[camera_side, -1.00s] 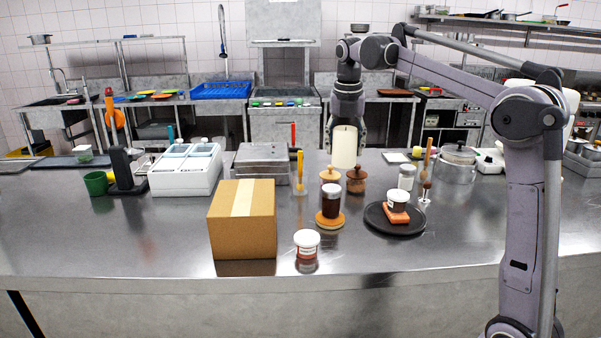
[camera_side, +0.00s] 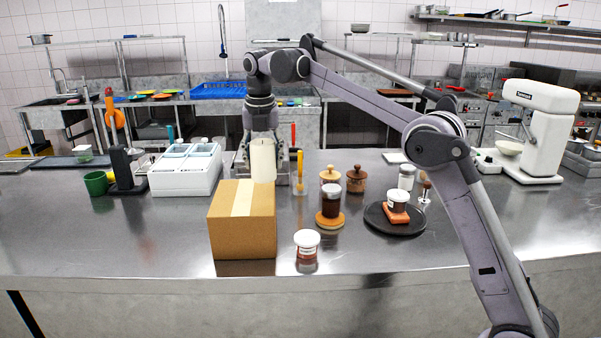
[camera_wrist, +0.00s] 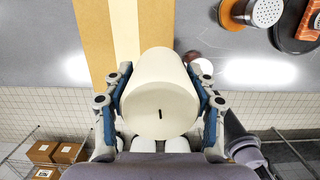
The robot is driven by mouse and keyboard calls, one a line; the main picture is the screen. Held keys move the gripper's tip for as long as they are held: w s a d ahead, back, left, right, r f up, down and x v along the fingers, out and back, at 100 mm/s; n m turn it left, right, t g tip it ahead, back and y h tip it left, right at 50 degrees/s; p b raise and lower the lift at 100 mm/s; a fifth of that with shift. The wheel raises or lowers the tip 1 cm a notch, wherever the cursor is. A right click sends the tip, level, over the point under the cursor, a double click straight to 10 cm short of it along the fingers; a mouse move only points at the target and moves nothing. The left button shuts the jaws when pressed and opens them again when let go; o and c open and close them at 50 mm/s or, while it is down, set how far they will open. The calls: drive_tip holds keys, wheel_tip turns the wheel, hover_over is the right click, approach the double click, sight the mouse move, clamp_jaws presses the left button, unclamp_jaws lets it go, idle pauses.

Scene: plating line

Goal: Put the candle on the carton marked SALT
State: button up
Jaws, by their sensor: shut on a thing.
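The candle (camera_side: 263,162) is a thick cream cylinder, upright, with its wick end towards the camera in the wrist view (camera_wrist: 160,108). My gripper (camera_side: 262,150) is shut on it; in the wrist view the blue-padded fingers (camera_wrist: 160,95) press both sides. The brown carton (camera_side: 242,228) with a pale tape strip stands at the front of the steel counter; no SALT lettering is readable on its visible faces. The candle is at the height of the carton's top, near its back right edge. The carton also shows beyond the candle in the wrist view (camera_wrist: 92,30), partly covered by it.
A white-lidded jar (camera_side: 307,243) stands right of the carton. A dark jar (camera_side: 331,202) on an orange disc and a black plate (camera_side: 380,221) lie further right. A white compartment box (camera_side: 186,172) stands behind left.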

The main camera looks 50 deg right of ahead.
sight(254, 181)
drive_tip(key=shift+w+a+f, duration=0.4)
drive_tip(key=shift+a+f, duration=0.05)
drive_tip(key=shift+a, duration=0.15)
drive_tip(key=shift+w+a+f, duration=0.35)
drive_tip(key=shift+a+f, duration=0.05)
drive_tip(key=shift+a, duration=0.15)
drive_tip(key=shift+f, duration=2)
drive_tip(key=shift+f, duration=0.1)
drive_tip(key=o, duration=1.4)
drive_tip(key=shift+f, duration=0.1)
drive_tip(key=shift+c, duration=0.2)
